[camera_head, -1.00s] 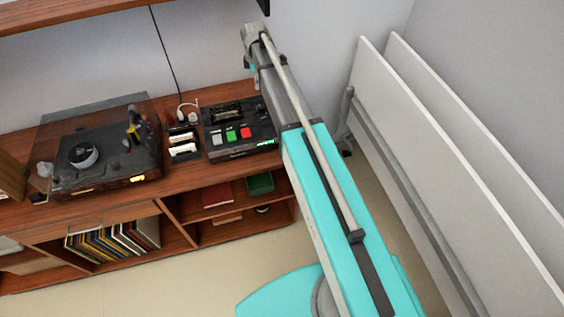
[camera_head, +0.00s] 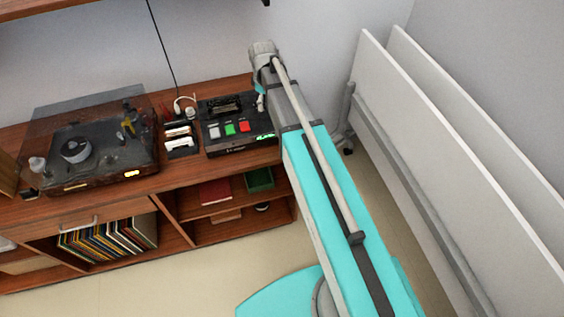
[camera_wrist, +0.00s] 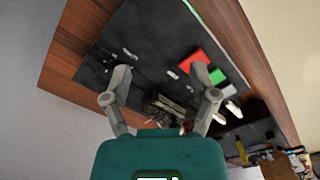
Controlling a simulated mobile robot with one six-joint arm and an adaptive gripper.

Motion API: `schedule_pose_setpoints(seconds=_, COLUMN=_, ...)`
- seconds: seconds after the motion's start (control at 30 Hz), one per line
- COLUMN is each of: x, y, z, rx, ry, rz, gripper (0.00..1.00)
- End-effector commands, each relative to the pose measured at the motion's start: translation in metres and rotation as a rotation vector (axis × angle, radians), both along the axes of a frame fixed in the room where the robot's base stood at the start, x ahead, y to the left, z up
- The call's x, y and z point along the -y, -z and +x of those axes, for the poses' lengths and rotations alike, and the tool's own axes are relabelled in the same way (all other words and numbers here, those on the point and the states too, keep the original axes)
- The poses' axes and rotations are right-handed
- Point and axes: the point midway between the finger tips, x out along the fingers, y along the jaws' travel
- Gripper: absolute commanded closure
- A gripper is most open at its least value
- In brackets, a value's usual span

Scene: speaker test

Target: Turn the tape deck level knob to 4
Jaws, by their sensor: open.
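The tape deck (camera_head: 222,146) is a black box with grey, green and red buttons, standing at the right end of the wooden cabinet top. In the wrist view the dark deck face (camera_wrist: 150,35) fills the upper middle, with the coloured buttons right of centre. My gripper (camera_wrist: 168,84) is open, its two grey fingers spread over the deck with nothing visibly held between them. Small pale marks show on the deck face beyond the left finger. I cannot clearly pick out the level knob or its setting. In the head view my wrist hides the deck's right back part.
A turntable (camera_head: 100,163) under a clear lid stands left of the deck, with a small black holder of white items (camera_head: 180,142) between them. A wall is close behind. White upright panels (camera_head: 440,160) stand to the right of my arm.

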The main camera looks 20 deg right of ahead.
Motion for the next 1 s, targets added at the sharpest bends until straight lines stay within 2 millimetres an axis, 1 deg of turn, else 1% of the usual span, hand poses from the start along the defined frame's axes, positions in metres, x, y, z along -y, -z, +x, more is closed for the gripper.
schedule_pose_setpoints(seconds=0.03, x=0.000, y=0.006, z=-0.010, rx=0.000, ry=0.026, rz=0.000, gripper=0.24)
schedule_pose_setpoints(seconds=1.0, x=0.002, y=0.063, z=-0.133, rx=0.000, ry=0.577, rz=0.000, gripper=0.24)
